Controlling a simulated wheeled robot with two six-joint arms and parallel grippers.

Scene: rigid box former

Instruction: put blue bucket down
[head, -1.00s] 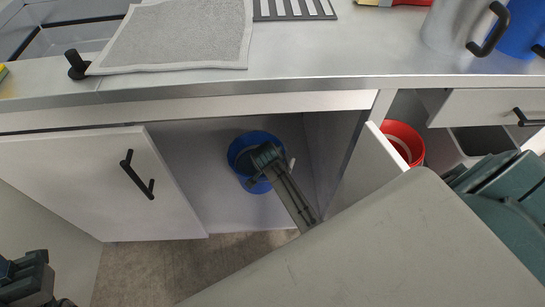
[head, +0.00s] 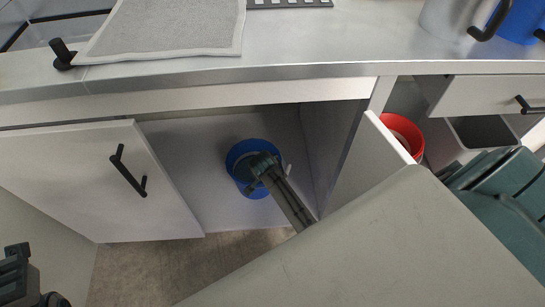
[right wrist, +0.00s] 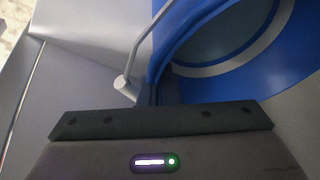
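The blue bucket (head: 237,165) is inside the open cabinet under the counter, seen from above in the head view. My right gripper (head: 264,162) reaches in over its right side. In the right wrist view the bucket (right wrist: 180,45) fills the upper right, with its grey handle (right wrist: 140,50) beside the rim. The rim runs down to the gripper, and the fingertips are mostly hidden, but they appear closed around the bucket's edge. Whether the bucket's base touches the cabinet floor cannot be told. My left gripper (head: 18,270) is at the lower left, away from the bucket; its fingers are unclear.
The left cabinet door (head: 95,180) and right door (head: 365,165) stand open on either side. A red bucket (head: 407,133) and an open drawer (head: 490,95) are to the right. The counter (head: 300,50) overhangs the cabinet; a grey mat (head: 165,28) lies on it.

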